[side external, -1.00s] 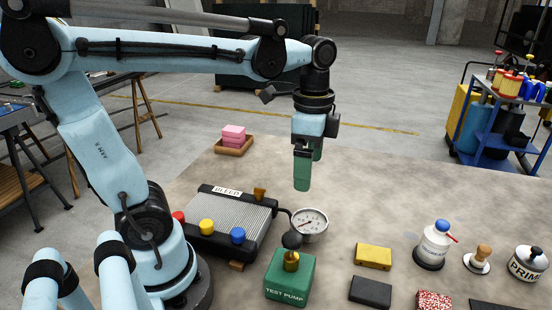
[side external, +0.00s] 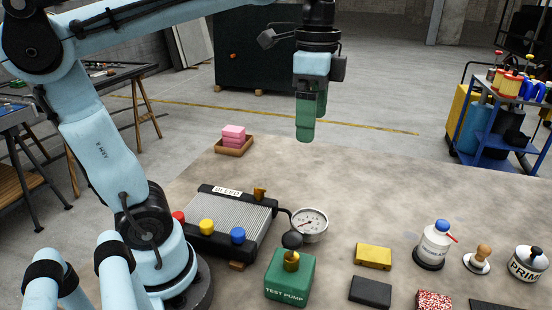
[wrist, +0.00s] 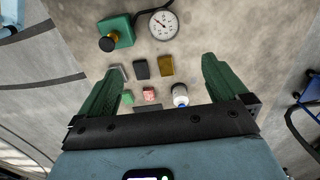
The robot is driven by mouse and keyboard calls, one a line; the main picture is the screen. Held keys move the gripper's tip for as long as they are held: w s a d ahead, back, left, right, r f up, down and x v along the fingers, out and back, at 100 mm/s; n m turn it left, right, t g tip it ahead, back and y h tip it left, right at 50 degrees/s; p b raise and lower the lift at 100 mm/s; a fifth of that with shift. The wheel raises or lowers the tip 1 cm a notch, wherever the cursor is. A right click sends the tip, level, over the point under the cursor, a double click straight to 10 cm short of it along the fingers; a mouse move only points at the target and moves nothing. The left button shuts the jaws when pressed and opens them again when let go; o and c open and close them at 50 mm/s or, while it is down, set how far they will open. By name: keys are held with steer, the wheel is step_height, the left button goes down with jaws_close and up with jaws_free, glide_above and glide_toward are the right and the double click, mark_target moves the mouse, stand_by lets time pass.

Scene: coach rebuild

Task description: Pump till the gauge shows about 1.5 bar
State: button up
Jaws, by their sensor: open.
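My gripper (side external: 306,135), with green fingers, is high above and behind the pump and gauge, touching nothing. In the wrist view the fingers (wrist: 165,85) are spread wide and empty, and the pump (wrist: 118,30) and gauge (wrist: 163,25) lie beyond them at the top.
A radiator marked BLEED (side external: 225,222) with red, yellow and blue caps is left of the pump. A yellow block (side external: 373,256), a black block (side external: 370,291), a white bottle (side external: 435,243), a wooden-handled stamp (side external: 479,259) and a PRIME pot (side external: 527,263) are to the right.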

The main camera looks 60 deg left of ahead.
step_height(320, 180, down, 14)
steer(key=d+n+t, duration=0.1)
steer(key=n+t, duration=0.6)
steer(key=n, duration=0.2)
steer(key=shift+s, duration=0.25)
steer(key=shift+f, duration=0.1)
steer(key=shift+d, duration=0.1)
steer(key=shift+c, duration=1.1)
steer(key=shift+s+d+r, duration=0.1)
steer(key=shift+d+r, duration=0.1)
steer(key=shift+d, duration=0.05)
steer(key=shift+c, duration=1.3)
steer(key=s+d+r+g, duration=0.1)
steer(key=d+r+m+g, duration=0.1)
steer(key=s+d+r+g, duration=0.1)
steer(key=d, duration=0.1)
steer(key=shift+s+d+m+h, duration=0.1)
steer(key=shift+s+m+h, duration=0.2)
steer(key=shift+s, duration=0.05)
steer(key=c, duration=0.7)
steer(key=s+d+r+g, duration=0.1)
steer(key=s+d+r+m+g, duration=0.1)
steer(key=s+r, duration=0.1)
steer(key=s+d+r+g, duration=0.1)
steer(key=s+g, duration=0.1)
steer(key=shift+r, duration=0.3)
jaws_close()
steer(key=shift+f, duration=3.2)
